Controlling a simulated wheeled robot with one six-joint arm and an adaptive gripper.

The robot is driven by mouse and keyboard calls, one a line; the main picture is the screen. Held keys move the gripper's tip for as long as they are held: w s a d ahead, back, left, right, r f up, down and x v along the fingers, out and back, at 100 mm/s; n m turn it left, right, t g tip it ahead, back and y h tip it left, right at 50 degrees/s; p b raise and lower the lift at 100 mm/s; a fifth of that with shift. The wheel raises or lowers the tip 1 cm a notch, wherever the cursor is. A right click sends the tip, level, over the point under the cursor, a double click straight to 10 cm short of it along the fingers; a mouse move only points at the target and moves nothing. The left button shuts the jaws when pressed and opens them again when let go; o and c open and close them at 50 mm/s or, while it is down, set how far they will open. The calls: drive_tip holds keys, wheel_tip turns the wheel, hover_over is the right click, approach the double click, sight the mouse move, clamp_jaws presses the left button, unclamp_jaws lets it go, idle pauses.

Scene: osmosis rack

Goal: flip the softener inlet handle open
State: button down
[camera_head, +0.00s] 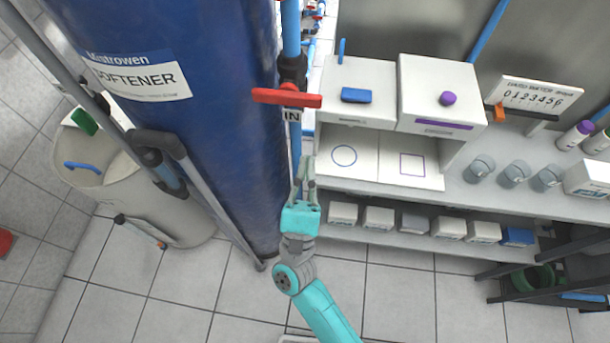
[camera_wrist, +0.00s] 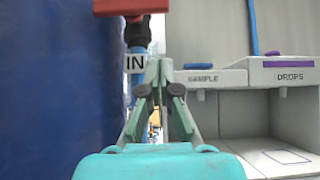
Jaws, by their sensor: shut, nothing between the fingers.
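The softener inlet handle (camera_head: 287,97) is a red lever lying crosswise on the blue vertical pipe (camera_head: 296,150), just above the "IN" label (camera_head: 293,116). In the wrist view the red handle (camera_wrist: 131,7) shows at the top edge, partly cut off, with the "IN" label (camera_wrist: 136,63) below it. My gripper (camera_head: 304,160) points up and is shut and empty. It is below the handle and apart from it. In the wrist view the fingertips (camera_wrist: 159,64) are just right of the label. The big blue softener tank (camera_head: 190,120) stands left of the pipe.
A white shelf unit (camera_head: 440,185) stands right of the pipe, with a blue-handled box (camera_head: 345,75) and a purple-knobbed box (camera_head: 445,78) on top. A grey tube runs along the tank's front. A pale bin (camera_head: 130,190) stands at left. The tiled floor (camera_head: 200,290) is clear in front.

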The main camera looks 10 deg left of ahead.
sight(287, 98)
drive_tip(key=w+r, duration=0.3)
drive_tip(key=r, duration=0.4)
drive_tip(key=shift+w+r, duration=0.35)
drive_tip(key=shift+r, duration=0.05)
